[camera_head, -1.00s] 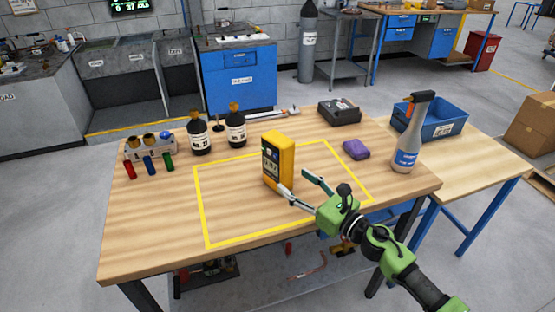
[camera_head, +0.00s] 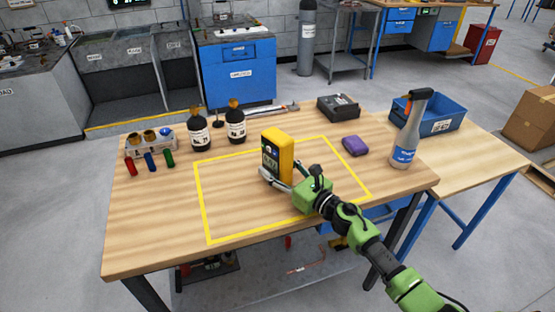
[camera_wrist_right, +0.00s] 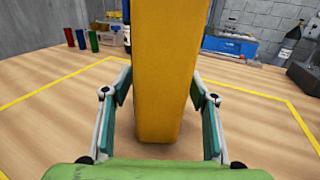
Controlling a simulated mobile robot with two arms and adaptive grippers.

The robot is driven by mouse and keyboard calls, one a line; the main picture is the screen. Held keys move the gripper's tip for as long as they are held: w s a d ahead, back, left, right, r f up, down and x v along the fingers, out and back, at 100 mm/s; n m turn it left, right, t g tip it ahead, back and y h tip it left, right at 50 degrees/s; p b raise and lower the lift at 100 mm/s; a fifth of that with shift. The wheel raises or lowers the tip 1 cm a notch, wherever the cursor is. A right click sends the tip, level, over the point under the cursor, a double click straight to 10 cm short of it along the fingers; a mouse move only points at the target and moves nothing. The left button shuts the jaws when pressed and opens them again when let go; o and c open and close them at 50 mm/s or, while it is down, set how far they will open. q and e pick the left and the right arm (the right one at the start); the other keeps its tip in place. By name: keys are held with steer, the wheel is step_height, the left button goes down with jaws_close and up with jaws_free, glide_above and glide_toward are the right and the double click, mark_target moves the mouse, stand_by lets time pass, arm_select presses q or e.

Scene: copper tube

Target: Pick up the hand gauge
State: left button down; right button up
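The hand gauge (camera_head: 286,153) is a yellow block-shaped device with a dark face and small screen. It stands upright inside the yellow outline on the wooden table; its plain yellow back (camera_wrist_right: 165,75) fills the middle of the right wrist view. My right gripper (camera_head: 281,178) is low at the gauge, with one finger on each side of it. In the right wrist view the fingers (camera_wrist_right: 160,95) look spread around the gauge, with their tips close to its sides; firm contact is not clear. My left gripper is not in view.
A purple object (camera_head: 355,145), a spray bottle (camera_head: 409,130), a dark device (camera_head: 338,107) and a blue bin (camera_head: 437,119) are to the right. The table (camera_head: 150,225) is clear at front left.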

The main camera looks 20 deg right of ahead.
steer(key=c, duration=1.2)
steer(key=shift+r, duration=0.1)
jaws_close()
steer(key=shift+r, duration=0.6)
steer(key=r, duration=0.1)
steer(key=r+p, duration=0.1)
steer(key=r, duration=0.1)
steer(key=shift+s+r+p, duration=0.1)
steer(key=shift+s+p, duration=0.15)
steer(key=shift+p, duration=0.15)
steer(key=s+r+p, duration=0.1)
steer(key=s+r, duration=0.1)
steer(key=s+r+p, duration=0.2)
steer(key=s+r, duration=0.1)
steer(key=shift+s+r, duration=0.1)
steer(key=shift+r, duration=0.2)
glide_toward(282, 150)
steer(key=shift+a+r, duration=0.75)
steer(key=shift+a, duration=0.2)
steer(key=shift+a+r, duration=0.8)
steer(key=shift+a, duration=0.15)
